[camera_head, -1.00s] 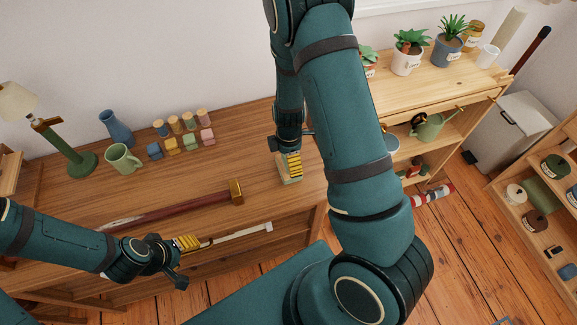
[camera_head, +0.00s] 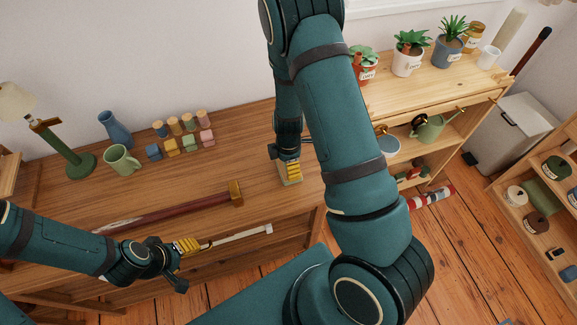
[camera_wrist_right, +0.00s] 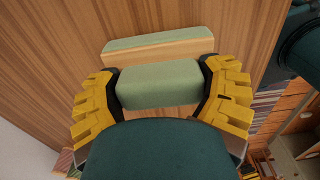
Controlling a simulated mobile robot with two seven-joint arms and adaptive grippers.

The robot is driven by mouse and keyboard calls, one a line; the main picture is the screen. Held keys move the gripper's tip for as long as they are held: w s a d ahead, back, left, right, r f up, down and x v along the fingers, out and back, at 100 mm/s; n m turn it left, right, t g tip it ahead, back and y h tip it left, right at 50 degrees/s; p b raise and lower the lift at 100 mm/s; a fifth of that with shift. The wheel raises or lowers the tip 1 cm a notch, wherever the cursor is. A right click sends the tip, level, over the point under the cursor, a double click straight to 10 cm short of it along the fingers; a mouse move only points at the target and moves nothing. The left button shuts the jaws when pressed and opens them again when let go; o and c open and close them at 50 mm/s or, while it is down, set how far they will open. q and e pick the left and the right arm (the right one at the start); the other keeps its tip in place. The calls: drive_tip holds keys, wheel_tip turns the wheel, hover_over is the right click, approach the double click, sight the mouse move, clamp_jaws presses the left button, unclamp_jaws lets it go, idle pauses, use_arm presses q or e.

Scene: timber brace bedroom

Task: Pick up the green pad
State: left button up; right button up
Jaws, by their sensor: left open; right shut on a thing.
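The green pad (camera_wrist_right: 158,82) is between the yellow fingers of my right gripper (camera_wrist_right: 160,90) in the right wrist view, with a finger against each end. The gripper is shut on it. Just beyond it is a wooden strip with a green top (camera_wrist_right: 158,42); I cannot tell whether it joins the pad. In the head view my right gripper (camera_head: 290,170) points down at the right part of the wooden table, and the pad's pale green edge (camera_head: 291,181) shows below its fingers. My left gripper (camera_head: 188,245) is open at the table's front edge, beside a pale stick.
A long-handled mallet (camera_head: 236,192) lies across the table (camera_head: 225,165), with the pale stick (camera_head: 240,237) in front. A green mug (camera_head: 122,160), blue vase (camera_head: 115,130), lamp (camera_head: 65,148) and several coloured blocks (camera_head: 172,146) stand behind. A plant shelf (camera_head: 440,85) is at the right.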

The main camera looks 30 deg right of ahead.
wheel_tip(320, 180, up, 10)
drive_tip(key=shift+r+p, duration=0.1)
drive_tip(key=shift+p, duration=1)
drive_tip(key=o, duration=0.5)
drive_tip(key=c, duration=0.4)
